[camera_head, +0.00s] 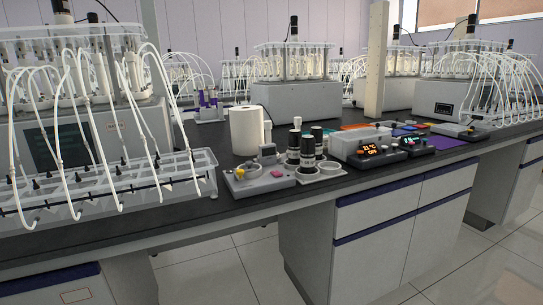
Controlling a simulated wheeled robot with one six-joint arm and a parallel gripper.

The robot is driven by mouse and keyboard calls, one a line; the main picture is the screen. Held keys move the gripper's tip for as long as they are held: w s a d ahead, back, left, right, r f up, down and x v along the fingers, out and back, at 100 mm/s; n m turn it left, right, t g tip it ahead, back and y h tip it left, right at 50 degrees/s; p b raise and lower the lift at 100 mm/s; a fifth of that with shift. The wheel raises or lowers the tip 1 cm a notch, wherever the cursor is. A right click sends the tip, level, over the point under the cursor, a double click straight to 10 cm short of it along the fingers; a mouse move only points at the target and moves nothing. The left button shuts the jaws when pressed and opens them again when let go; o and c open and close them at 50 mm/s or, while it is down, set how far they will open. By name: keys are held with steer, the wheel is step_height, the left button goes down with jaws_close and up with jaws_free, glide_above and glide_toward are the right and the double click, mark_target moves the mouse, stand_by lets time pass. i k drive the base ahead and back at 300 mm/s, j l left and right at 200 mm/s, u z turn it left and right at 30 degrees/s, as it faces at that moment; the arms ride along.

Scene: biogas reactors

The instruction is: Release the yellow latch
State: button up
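A small grey box (258,184) sits near the front edge of the dark lab bench. A small yellow part (240,173), which may be the yellow latch, is on the left of its top. It is too small to tell its shape or whether it is fastened. A pink-red part (276,174) sits to its right on the same box, and a grey raised block (268,151) stands behind. My gripper does not show in this view. The view is from some distance in front of the bench.
A white paper roll (246,130) stands behind the box. Dark bottles (307,148) stand right of it, then a lit display unit (381,149). A clear rack (110,187) with white tubes lies left on the bench (240,211). Open tiled floor (222,268) lies in front.

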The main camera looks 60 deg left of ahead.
mark_target(239, 174)
steer(key=i+u, duration=0.15)
steer(key=u, duration=0.3)
steer(key=i+l+u, duration=0.1)
steer(key=u, duration=0.35)
steer(key=i+l+u, duration=0.1)
steer(key=u, duration=0.4)
steer(key=l+u, duration=0.2)
steer(key=u, duration=0.25)
steer(key=i+l+u, duration=0.25)
steer(key=l, duration=0.45)
steer(key=l+u, duration=0.25)
steer(key=l, duration=0.5)
steer(key=i+l+u, duration=0.2)
steer(key=l, duration=0.95)
